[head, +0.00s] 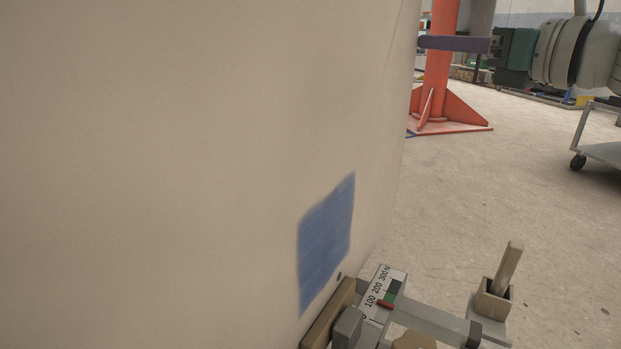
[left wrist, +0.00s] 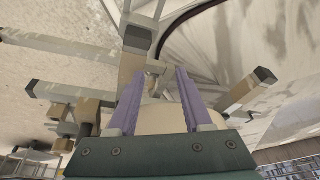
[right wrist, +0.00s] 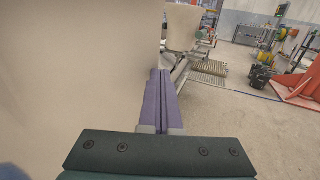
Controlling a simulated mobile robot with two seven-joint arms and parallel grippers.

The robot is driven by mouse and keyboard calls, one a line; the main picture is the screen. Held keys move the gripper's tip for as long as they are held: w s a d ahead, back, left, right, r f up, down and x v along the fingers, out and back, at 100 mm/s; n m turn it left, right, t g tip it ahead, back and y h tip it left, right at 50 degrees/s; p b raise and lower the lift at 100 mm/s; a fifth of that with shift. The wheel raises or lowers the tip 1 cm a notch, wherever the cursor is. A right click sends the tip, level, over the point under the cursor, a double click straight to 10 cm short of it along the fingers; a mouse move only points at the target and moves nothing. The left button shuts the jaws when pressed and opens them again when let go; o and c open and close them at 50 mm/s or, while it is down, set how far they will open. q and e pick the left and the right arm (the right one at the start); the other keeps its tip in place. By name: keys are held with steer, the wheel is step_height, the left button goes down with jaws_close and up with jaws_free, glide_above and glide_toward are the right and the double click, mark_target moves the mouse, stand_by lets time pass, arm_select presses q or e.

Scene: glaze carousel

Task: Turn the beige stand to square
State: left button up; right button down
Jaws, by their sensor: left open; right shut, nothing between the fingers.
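A large beige body (head: 190,150) fills the left of the head view, with a blue square patch (head: 328,240) on its side. I take it for the beige stand's load or the stand itself; I cannot tell which. A beige surface also fills the left of the right wrist view (right wrist: 70,75). My right gripper (head: 422,43) is shut and empty, its purple fingers close beside the beige edge. My left gripper (left wrist: 160,72) is open. Grey bars with dark end caps (left wrist: 265,76) spread around it, and a rounded beige part (left wrist: 163,117) shows between its fingers; contact is unclear.
A scale marked in N (head: 384,288) with a red pointer and a wooden block (head: 330,315) sits low beside the beige body. A short post in a socket (head: 508,270) stands right of it. A red column (head: 440,75) and a wheeled cart (head: 605,150) stand beyond open floor.

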stand_by(0.3)
steer(key=p+v, duration=0.1)
steer(key=v, duration=0.9)
steer(key=shift+p, duration=0.35)
